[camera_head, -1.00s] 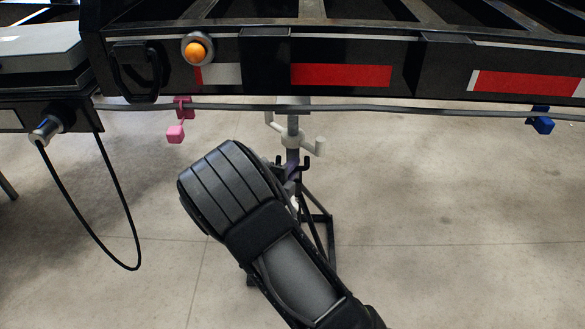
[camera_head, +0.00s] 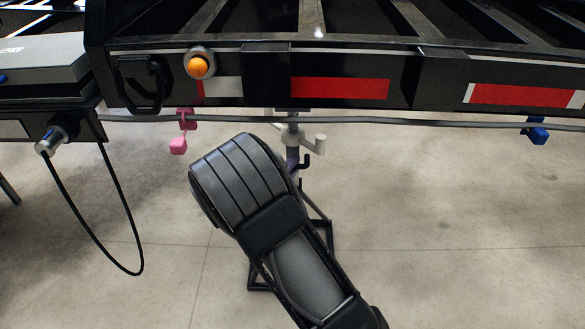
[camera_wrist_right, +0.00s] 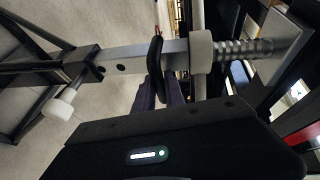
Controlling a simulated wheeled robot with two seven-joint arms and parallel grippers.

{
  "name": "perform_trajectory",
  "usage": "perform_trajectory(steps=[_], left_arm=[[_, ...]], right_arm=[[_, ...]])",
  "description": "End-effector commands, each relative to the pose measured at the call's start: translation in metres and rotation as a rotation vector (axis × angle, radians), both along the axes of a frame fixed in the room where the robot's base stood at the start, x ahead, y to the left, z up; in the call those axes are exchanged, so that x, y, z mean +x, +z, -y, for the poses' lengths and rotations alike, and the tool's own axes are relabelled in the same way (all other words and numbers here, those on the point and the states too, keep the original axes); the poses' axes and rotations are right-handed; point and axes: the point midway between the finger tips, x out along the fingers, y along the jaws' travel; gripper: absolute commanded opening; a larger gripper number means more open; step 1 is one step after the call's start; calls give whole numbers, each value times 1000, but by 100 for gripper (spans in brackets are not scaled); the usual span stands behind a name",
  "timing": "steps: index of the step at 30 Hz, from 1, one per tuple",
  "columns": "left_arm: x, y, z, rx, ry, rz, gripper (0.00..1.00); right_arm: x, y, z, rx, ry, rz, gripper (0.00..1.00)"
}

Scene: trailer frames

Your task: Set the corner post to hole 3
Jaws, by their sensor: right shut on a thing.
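The corner post (camera_head: 293,135) stands upright below the trailer's rear edge in the head view, partly hidden behind my right arm. In the right wrist view the grey corner post tube (camera_wrist_right: 135,57) lies sideways, with dark holes beside a black sleeve (camera_wrist_right: 80,68). It has a white collar (camera_wrist_right: 201,52), a spring (camera_wrist_right: 240,50) and an end plate (camera_wrist_right: 285,45). A white knob (camera_wrist_right: 62,103) is at the sleeve. My right gripper (camera_wrist_right: 172,92) is shut on the post beside a black hook (camera_wrist_right: 155,65); the contact is partly hidden. My left gripper is out of view.
The trailer's black rear beam (camera_head: 430,80) spans the view above, with an orange lamp (camera_head: 199,66). A grey cable (camera_head: 400,120) runs below it. Pink (camera_head: 179,143) and blue (camera_head: 537,130) pieces hang there. A black cable loop (camera_head: 120,265) hangs left. The right floor is clear.

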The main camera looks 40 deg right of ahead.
Motion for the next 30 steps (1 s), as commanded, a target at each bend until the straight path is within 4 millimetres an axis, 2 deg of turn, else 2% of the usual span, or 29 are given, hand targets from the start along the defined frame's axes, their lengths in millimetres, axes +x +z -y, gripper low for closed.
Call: perform_trajectory(steps=[2, 3, 10, 20, 26, 30], left_arm=[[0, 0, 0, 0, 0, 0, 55], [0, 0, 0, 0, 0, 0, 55], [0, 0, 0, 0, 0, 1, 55], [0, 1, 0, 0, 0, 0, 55], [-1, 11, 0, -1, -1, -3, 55], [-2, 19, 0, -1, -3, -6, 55]], right_arm=[[1, 4, 1, -6, -1, 8, 0], [2, 4, 1, -6, 0, 8, 18], [1, 2, 0, -3, 0, 4, 36], [-1, 2, -3, -1, 1, 2, 36], [-12, 8, -23, 1, 3, 3, 36], [-23, 13, -44, 0, 3, 3, 36]])
